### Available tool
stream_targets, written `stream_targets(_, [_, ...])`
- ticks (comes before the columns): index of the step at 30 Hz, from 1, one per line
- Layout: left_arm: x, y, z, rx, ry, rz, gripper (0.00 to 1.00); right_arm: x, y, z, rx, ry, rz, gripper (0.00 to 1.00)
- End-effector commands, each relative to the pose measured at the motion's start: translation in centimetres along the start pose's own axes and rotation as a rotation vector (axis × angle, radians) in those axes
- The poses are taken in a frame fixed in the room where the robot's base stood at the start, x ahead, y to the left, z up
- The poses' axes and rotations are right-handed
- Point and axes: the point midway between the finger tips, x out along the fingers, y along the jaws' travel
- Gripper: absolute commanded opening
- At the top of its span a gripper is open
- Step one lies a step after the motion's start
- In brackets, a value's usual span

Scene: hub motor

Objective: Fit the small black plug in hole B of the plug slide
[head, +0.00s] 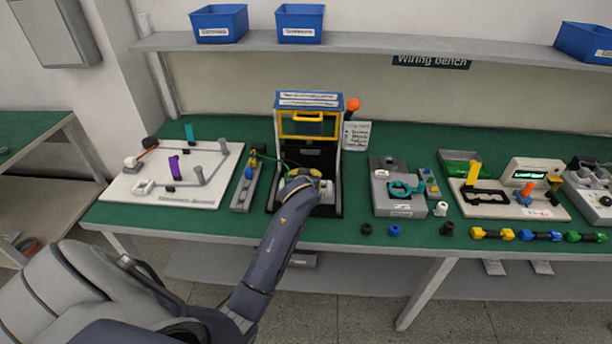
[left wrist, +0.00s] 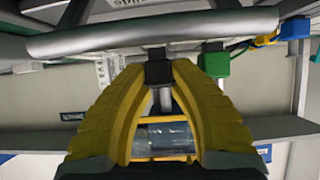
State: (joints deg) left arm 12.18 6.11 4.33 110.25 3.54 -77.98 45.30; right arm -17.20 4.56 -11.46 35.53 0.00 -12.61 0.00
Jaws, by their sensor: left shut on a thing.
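My left gripper (left wrist: 160,75) has its yellow fingers shut on a small black plug (left wrist: 158,73) in the left wrist view. A dark tip and a grey bar (left wrist: 95,40) lie just beyond it; I cannot tell whether they touch. A green plug (left wrist: 214,65) stands to the right of the fingers, apart from them. In the head view my left gripper (head: 312,177) is low in front of the blue-topped fixture (head: 310,98), and the held plug is not discernible. I cannot clearly identify the plug slide or hole B. My right gripper is not in view.
A narrow grey rack (head: 246,187) with coloured plugs stands left of the fixture, with a green cable running toward it. A white board (head: 175,195) lies further left. A grey block (head: 397,190) with a teal part stands right. Small black (head: 367,228) and blue (head: 393,230) parts lie near the front edge.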

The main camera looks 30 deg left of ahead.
Motion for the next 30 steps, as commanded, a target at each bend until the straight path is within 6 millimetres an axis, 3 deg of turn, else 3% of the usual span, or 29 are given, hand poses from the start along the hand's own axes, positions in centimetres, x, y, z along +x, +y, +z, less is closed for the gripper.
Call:
stream_targets(5, [0.1, 0.0, 0.3, 0.0, -0.001, 0.0, 0.0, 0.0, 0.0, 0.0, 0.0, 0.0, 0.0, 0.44])
stream_targets(6, [0.1, 0.0, 0.3, 0.0, 0.0, 0.0, 0.25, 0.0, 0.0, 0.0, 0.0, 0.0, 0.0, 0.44])
stream_targets(12, [0.1, 0.0, 0.2, 0.0, 0.0, 0.0, 0.48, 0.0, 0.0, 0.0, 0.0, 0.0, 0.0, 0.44])
stream_targets(23, [-0.4, 0.1, 0.2, -0.001, 0.001, 0.001, 0.48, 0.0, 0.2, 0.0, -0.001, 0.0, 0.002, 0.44])
stream_targets(30, [-3.8, 0.1, 0.3, -0.004, 0.001, 0.002, 0.48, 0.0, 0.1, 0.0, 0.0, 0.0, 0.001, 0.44])
